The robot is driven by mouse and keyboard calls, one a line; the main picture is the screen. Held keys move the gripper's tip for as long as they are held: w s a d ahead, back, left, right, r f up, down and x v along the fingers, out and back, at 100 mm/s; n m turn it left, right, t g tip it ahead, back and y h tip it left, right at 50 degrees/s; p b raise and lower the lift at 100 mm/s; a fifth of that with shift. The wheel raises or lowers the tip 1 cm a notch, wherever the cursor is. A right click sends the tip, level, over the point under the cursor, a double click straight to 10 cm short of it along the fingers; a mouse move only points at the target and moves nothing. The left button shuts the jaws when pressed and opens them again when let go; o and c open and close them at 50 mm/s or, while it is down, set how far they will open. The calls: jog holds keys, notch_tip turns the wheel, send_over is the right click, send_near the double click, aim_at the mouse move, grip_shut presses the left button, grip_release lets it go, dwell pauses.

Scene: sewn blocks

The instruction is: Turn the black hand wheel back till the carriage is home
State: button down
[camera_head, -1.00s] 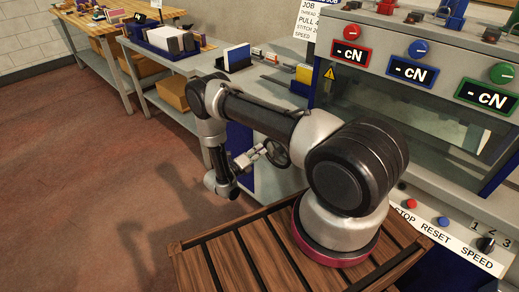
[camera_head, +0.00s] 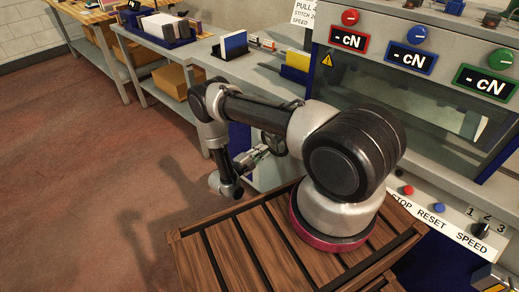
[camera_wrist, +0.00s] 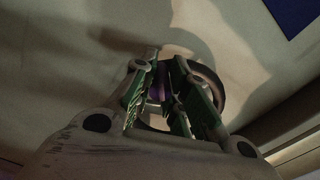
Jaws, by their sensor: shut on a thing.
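The black hand wheel (camera_wrist: 217,84) shows in the wrist view as a dark ring behind my fingers, against a pale machine panel. My gripper (camera_wrist: 164,78) is shut on a purple part (camera_wrist: 160,86), which looks like the wheel's handle. The fingers hide most of it and the wheel's left side. In the head view my gripper (camera_head: 255,156) is low at the machine's left side, below my forearm, and the wheel is mostly hidden there. I cannot make out the carriage.
The machine has a window, dials and displays (camera_head: 408,65), with stop and reset buttons below. A side bench holds a blue-and-white block (camera_head: 234,45) and a yellow block (camera_head: 298,60). A slatted wooden platform (camera_head: 215,250) is in front. The red floor at left is clear.

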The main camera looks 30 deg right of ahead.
jog(key=shift+s+f+n, duration=0.2)
jog(key=shift+n, duration=0.3)
jog(key=c, duration=1.4)
grip_release()
jog(key=shift+o, duration=0.2)
jog(key=v, duration=1.2)
jog(key=shift+s+d, duration=0.1)
